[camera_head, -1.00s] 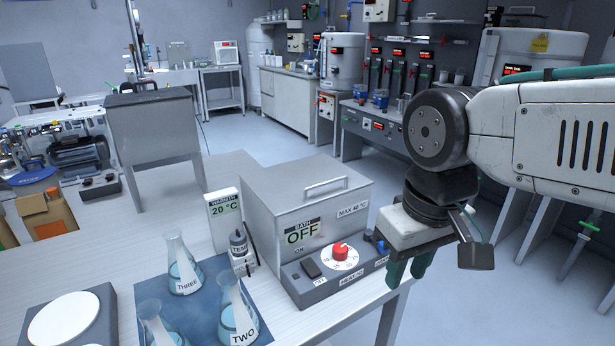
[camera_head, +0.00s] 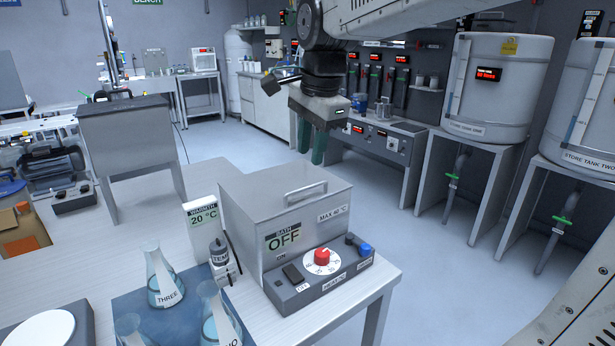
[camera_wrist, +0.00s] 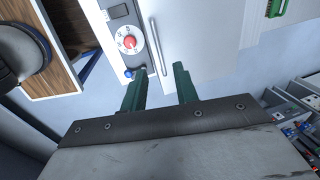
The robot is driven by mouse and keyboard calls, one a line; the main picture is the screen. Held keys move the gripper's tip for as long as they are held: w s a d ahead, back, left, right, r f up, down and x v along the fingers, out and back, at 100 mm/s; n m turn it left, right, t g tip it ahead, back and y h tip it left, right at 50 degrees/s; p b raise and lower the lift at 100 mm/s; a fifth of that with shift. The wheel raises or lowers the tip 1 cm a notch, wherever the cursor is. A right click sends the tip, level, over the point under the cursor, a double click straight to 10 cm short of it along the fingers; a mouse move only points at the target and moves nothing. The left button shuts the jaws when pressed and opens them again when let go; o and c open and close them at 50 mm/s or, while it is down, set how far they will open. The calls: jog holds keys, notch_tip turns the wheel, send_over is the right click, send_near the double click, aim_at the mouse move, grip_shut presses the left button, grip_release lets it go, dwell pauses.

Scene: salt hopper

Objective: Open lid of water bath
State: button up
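The water bath (camera_head: 262,235) is a grey metal box on the bench, with a display reading OFF. Its flat lid (camera_head: 250,187) is closed and has a bar handle (camera_head: 306,191) on top. A red knob (camera_head: 322,257) and a blue knob (camera_head: 365,249) sit on its front panel. My gripper (camera_head: 311,146) points down with green fingers, above and behind the lid in the head view. In the wrist view my gripper (camera_wrist: 160,88) has its fingers apart with nothing between them. The handle (camera_wrist: 158,47) shows there beyond the fingertips, apart from them.
Flasks, one marked THREE (camera_head: 163,277), stand on a blue mat left of the bath. A card reading 20 °C (camera_head: 203,221) and a small TEMP device (camera_head: 221,258) stand against its left side. Store tanks (camera_head: 497,90) are behind right. Floor right of the bench is clear.

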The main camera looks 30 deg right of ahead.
send_over(307, 201)
notch_tip(307, 201, down, 7)
jog(key=shift+f, duration=0.1)
grip_shut()
